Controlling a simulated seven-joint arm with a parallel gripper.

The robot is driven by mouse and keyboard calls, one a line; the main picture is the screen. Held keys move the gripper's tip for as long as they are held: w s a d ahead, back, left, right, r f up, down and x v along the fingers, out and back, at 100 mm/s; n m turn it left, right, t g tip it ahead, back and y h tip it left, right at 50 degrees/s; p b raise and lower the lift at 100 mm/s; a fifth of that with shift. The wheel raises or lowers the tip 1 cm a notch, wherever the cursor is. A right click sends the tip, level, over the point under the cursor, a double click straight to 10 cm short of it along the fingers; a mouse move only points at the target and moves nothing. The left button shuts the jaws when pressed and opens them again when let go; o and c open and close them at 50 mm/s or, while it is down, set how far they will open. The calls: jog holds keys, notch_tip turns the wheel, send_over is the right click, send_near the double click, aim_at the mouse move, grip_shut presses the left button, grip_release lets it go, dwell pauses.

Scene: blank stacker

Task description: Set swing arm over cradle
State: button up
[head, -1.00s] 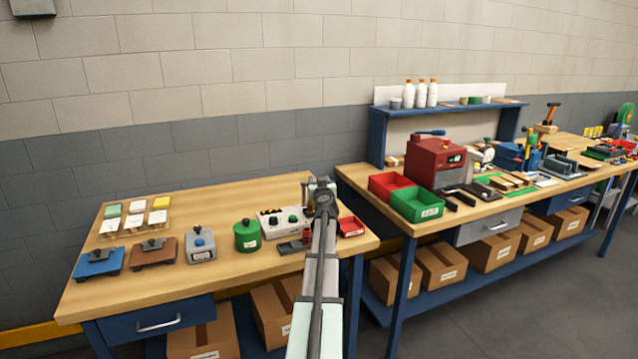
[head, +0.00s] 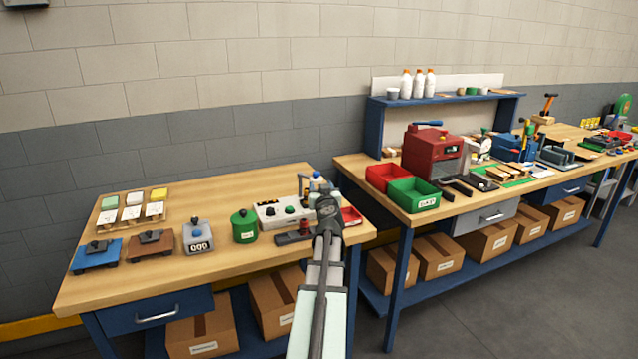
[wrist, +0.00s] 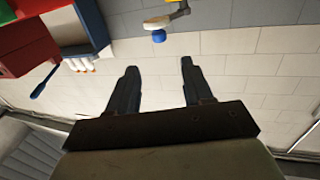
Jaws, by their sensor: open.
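A small fixture stands near the right end of the left bench, partly hidden behind my gripper. Its upright post and grey swing arm (head: 304,180) show, with a blue-and-white piece beside them. In the wrist view, the swing arm (wrist: 164,20) with a round blue knob (wrist: 158,36) shows at the top, beyond my fingertips. A dark base with a red part (head: 304,228) sits just left of my gripper; I cannot tell whether it is the cradle. My gripper (head: 327,203) is in front of the fixture. In the wrist view my gripper (wrist: 158,66) is open, with nothing between its fingers.
A white control box (head: 270,214), a green canister (head: 244,228) and a grey counter (head: 198,238) stand to the left. A red tray (head: 351,216) lies right of my gripper. The right bench holds green (head: 413,197) and red bins and a red machine (head: 432,152).

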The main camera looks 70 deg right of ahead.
jog(key=shift+s+a, duration=0.25)
jog(key=shift+a, duration=0.2)
jog(key=shift+c, duration=0.3)
jog(key=shift+d, duration=0.25)
jog(key=shift+c, duration=0.8)
jog(key=d+f+m+t+y, duration=0.1)
jog(key=d, duration=0.2)
jog(key=d+m+t+y, duration=0.1)
jog(key=d+m+y, duration=0.1)
jog(key=d, duration=0.1)
jog(key=d+f+m+t+y, duration=0.1)
jog(key=d+t, duration=0.1)
jog(key=d, duration=0.2)
jog(key=shift+w+f+m+y, duration=0.1)
jog(key=shift+f+m+y, duration=0.2)
jog(key=shift+f+m, duration=0.1)
grip_shut()
jog(key=s+d+n+t+y, duration=0.35)
jog(key=s+d+y, duration=0.7)
jog(key=y, duration=0.65)
jog(key=x, duration=1.3)
jog(key=shift+w+a+r+m+t, duration=0.3)
jog(key=shift+a+r+m+t, duration=0.05)
jog(key=shift+a+m+t, duration=0.15)
